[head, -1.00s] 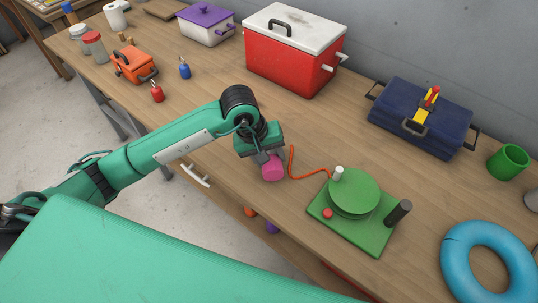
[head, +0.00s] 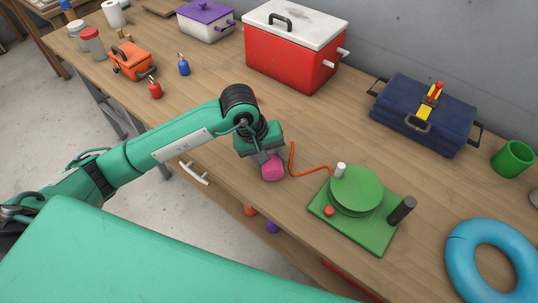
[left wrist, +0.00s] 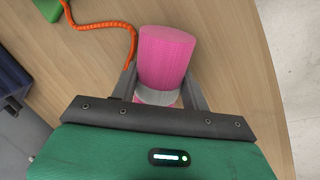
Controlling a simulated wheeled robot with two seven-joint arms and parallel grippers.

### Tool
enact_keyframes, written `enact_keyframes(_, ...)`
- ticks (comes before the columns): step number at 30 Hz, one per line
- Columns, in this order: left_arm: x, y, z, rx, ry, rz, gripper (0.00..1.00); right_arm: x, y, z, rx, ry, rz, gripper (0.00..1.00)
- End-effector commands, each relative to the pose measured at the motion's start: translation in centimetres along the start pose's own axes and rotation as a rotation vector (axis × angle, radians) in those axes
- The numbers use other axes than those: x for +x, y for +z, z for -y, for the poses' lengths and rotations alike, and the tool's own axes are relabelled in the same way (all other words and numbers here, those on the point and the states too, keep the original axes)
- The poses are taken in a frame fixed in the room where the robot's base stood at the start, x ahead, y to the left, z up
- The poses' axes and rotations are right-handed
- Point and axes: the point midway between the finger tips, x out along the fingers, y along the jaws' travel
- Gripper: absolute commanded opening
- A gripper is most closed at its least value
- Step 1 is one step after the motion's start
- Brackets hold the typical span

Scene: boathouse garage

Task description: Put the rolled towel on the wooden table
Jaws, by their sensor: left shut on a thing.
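The rolled towel (head: 272,168) is a pink cylinder with a pale band, held at the front edge of the wooden table (head: 215,110). My left gripper (head: 262,158) is shut on it. In the left wrist view the towel (left wrist: 166,52) stands out between the two fingers (left wrist: 160,93), with table top behind it. I cannot tell whether the towel touches the table. My right gripper is not in view.
An orange cord (head: 306,172) and a green winch-like device (head: 352,205) lie right of the gripper. A red cooler (head: 290,62), a navy toolbox (head: 422,115), a blue ring (head: 490,262) and a green mug (head: 512,160) stand around. Table behind the gripper is clear.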

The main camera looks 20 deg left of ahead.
Motion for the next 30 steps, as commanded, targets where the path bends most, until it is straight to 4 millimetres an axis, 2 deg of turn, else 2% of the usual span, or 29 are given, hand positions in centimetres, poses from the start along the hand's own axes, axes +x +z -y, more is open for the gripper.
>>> enact_keyframes(25, 0.49, -0.01, 0.14, 0.000, 0.000, -0.001, 0.21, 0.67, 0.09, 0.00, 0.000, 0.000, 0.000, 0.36)
enact_keyframes(26, 0.47, -0.01, 0.13, 0.000, 0.001, -0.001, 0.48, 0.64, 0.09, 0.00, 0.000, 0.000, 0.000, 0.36)
enact_keyframes(29, 0.42, -0.01, 0.13, 0.000, 0.000, 0.000, 0.68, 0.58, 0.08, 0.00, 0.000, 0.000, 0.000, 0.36)
enact_keyframes(30, 0.43, -0.01, 0.15, 0.000, -0.001, 0.000, 0.72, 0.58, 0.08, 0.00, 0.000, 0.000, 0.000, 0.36)
